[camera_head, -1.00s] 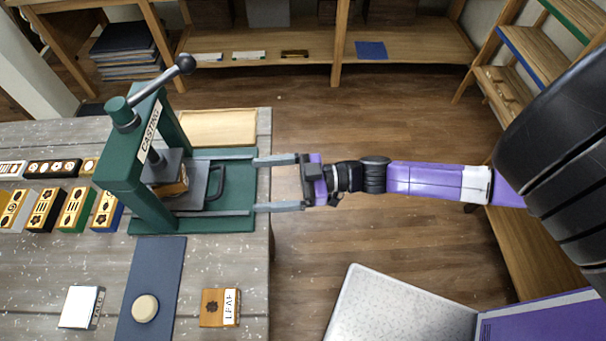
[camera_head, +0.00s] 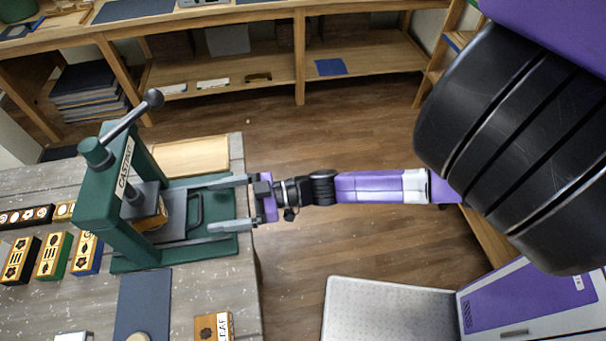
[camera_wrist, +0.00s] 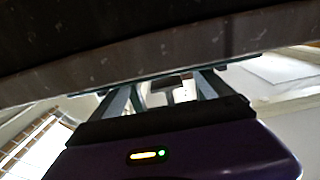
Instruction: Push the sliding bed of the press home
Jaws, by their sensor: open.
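The green press (camera_head: 95,195) stands on the grey table, its lever arm raised to the upper right. Its sliding bed (camera_head: 174,222) is a dark grey plate that sticks out on the right side of the frame. A dark loop handle (camera_head: 197,209) is at the bed's right end. A wooden block (camera_head: 158,217) sits on the bed, partly hidden by the press. My gripper (camera_head: 212,205) is open and empty, level with the handle and to its right, pointing left. In the wrist view the fingers (camera_wrist: 165,95) are spread, with the handle (camera_wrist: 167,82) beyond, between them.
Several decorated blocks (camera_head: 52,255) stand left of the press. A wooden tray (camera_head: 195,156) lies behind it. A blue mat (camera_head: 143,300) and a wooden block with a label (camera_head: 213,326) are in front. Open floor lies right of the table.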

